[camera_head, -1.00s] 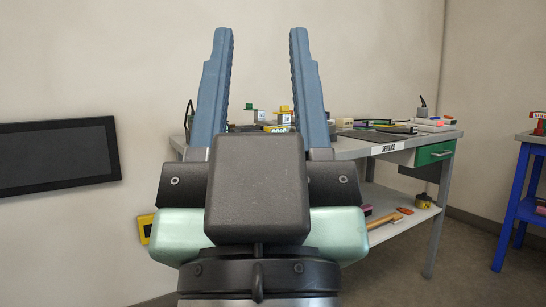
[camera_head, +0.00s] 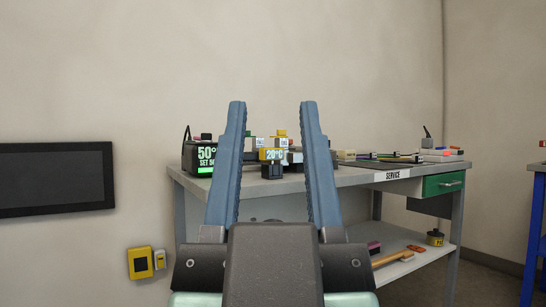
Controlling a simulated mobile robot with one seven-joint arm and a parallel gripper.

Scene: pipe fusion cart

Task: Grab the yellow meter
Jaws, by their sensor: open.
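A small yellow meter (camera_head: 273,154) with a display that reads about 20°C is on the grey bench, near its front edge. It appears between my gripper's two fingers, with a dark part below it. My gripper (camera_head: 272,106) is open and empty, its two long blue fingers pointing up and away from me. The meter looks beyond the fingers, but how far I cannot tell. Another yellow device (camera_head: 140,263) is on the wall at lower left, beside a smaller one.
The bench (camera_head: 350,178) has a black box (camera_head: 206,156) reading 50° at its left end. Coloured items lie along its right side. A lower shelf (camera_head: 395,268) holds loose tools. A dark wall panel (camera_head: 55,180) is at left.

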